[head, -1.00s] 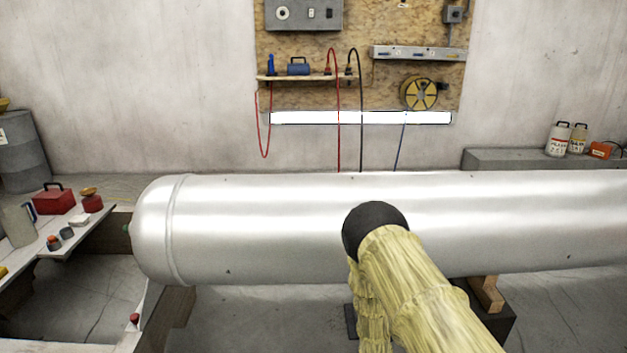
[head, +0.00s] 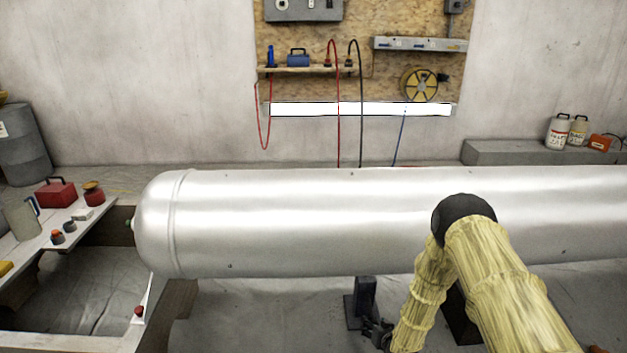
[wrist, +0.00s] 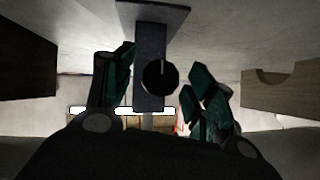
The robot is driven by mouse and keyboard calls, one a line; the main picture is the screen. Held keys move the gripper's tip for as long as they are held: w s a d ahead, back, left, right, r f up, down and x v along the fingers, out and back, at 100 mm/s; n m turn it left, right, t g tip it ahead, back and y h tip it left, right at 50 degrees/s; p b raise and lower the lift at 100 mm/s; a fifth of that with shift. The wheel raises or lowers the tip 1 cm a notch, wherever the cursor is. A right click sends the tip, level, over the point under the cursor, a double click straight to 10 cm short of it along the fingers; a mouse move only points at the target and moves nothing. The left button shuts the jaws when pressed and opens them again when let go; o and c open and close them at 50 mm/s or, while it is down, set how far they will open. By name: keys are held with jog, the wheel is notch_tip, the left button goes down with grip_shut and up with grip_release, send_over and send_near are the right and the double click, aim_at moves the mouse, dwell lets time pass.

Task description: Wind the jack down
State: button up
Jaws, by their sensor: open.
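The jack (head: 364,296) is a dark upright post on a flat foot, standing on the floor under the big silver tank (head: 300,225). My gripper (wrist: 163,88) is open, with one dark green finger on each side of the knob. I cannot tell how deep the knob sits between the fingers. In the head view my gripper (head: 380,334) is small, dark and partly hidden beside the jack.
In the wrist view a notched wooden block (wrist: 290,90) stands at right and a darker block (wrist: 28,68) at left. A bench (head: 108,218) with cans and a red box is at left. The tank hangs low over my wrist.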

jog(key=m+y+b, duration=0.2)
jog(key=shift+d+m+y, duration=0.15)
jog(key=shift+m+y, duration=0.15)
jog(key=shift+y, duration=0.1)
dwell(0.3)
jog(key=c, duration=0.9)
jog(key=n+h+p, duration=0.1)
jog(key=n+h, duration=0.1)
jog(key=h, duration=0.1)
jog(key=n+h+p, duration=0.1)
jog(key=n+h, duration=0.2)
jog(key=a+n+t+h+p, duration=0.1)
jog(key=n+h, duration=0.1)
jog(key=h, duration=0.1)
jog(key=shift+n, duration=0.3)
dwell(0.3)
